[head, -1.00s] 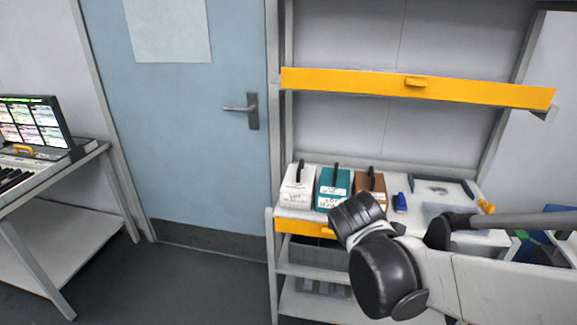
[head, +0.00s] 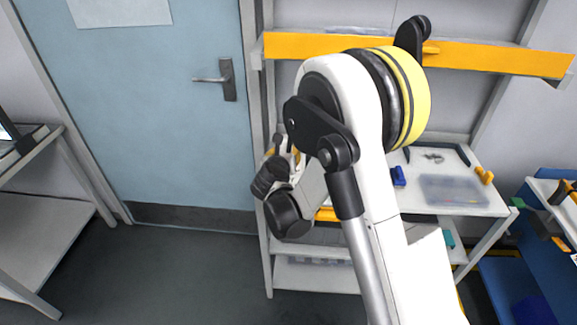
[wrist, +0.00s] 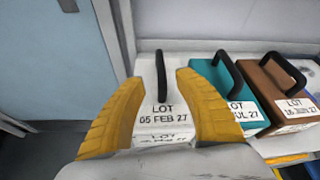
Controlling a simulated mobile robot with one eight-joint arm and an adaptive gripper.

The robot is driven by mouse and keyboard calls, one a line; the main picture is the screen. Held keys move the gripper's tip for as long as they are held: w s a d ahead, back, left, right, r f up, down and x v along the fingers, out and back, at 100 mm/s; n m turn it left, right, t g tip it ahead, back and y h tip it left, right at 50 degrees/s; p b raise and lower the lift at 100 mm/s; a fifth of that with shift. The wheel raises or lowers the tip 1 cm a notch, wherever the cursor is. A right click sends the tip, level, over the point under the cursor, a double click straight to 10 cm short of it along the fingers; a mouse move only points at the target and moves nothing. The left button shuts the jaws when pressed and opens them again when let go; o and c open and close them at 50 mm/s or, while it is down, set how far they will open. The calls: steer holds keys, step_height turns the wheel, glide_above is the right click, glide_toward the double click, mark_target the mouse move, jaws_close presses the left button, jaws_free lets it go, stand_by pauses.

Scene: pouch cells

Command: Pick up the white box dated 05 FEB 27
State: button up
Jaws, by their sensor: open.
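The white box (wrist: 166,126) labelled LOT 05 FEB 27 stands upright on the shelf in the wrist view, with a black handle (wrist: 161,76) on top. My gripper (wrist: 156,78) is open, its two yellow fingers on either side of the box's front in the picture. I cannot tell whether they touch it. In the head view my gripper (head: 287,150) is over the left end of the shelf, and my arm hides the boxes there.
A teal box (wrist: 232,90) and a brown box (wrist: 278,94), both with black handles, stand to the right of the white box. A blue item (head: 398,176) and a clear tray (head: 452,190) lie farther right. A blue door (head: 190,120) is at the left.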

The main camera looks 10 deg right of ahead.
steer(key=b+x, duration=0.1)
steer(key=x, duration=0.1)
steer(key=b+x, duration=0.1)
steer(key=x, duration=0.2)
steer(key=shift+d+f, duration=0.25)
steer(key=shift+f, duration=0.15)
steer(key=shift+w+d, duration=0.1)
steer(key=shift+w, duration=0.25)
jaws_close()
steer(key=shift+r, duration=0.1)
